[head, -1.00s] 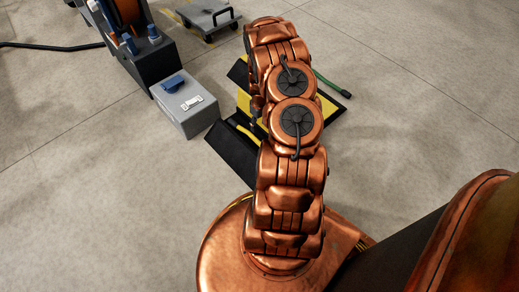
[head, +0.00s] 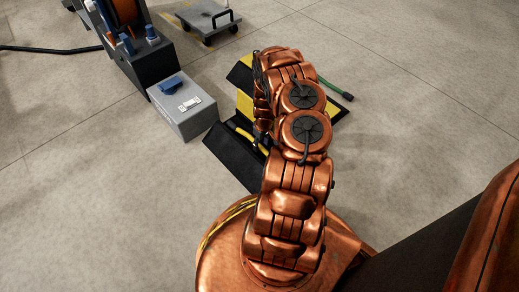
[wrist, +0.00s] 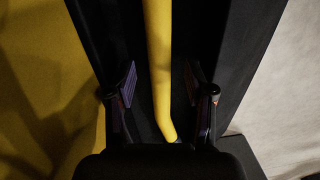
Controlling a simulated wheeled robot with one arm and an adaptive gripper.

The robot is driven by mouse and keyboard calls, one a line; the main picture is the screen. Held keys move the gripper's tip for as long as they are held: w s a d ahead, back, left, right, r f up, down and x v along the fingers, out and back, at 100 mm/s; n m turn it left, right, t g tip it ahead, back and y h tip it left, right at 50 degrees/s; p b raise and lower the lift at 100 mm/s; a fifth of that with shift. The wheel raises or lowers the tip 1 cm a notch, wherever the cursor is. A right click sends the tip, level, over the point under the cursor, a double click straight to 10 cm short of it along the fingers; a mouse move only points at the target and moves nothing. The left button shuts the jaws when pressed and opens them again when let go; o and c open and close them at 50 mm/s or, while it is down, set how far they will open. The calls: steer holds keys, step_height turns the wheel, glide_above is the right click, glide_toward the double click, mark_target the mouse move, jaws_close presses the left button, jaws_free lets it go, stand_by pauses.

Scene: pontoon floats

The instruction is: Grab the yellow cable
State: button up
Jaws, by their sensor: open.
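The yellow cable (wrist: 158,60) runs lengthwise through the middle of the wrist view, in a black channel. Its lower end in that view bends slightly right and passes behind the dark gripper body. My gripper (wrist: 160,88) is open, with one finger on each side of the cable and a visible gap on both sides. I cannot tell how deep the fingertips are relative to the cable. In the head view, a short stretch of the yellow cable (head: 246,135) shows left of my arm, on the black and yellow floor ramp (head: 230,158). My arm hides the gripper there.
A grey box (head: 184,108) with a blue socket stands left of the ramp, close to a cable reel (head: 122,25). A grey cart (head: 205,20) is behind.

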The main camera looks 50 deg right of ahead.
steer(key=shift+f, duration=0.85)
steer(key=shift+r, duration=0.1)
jaws_close()
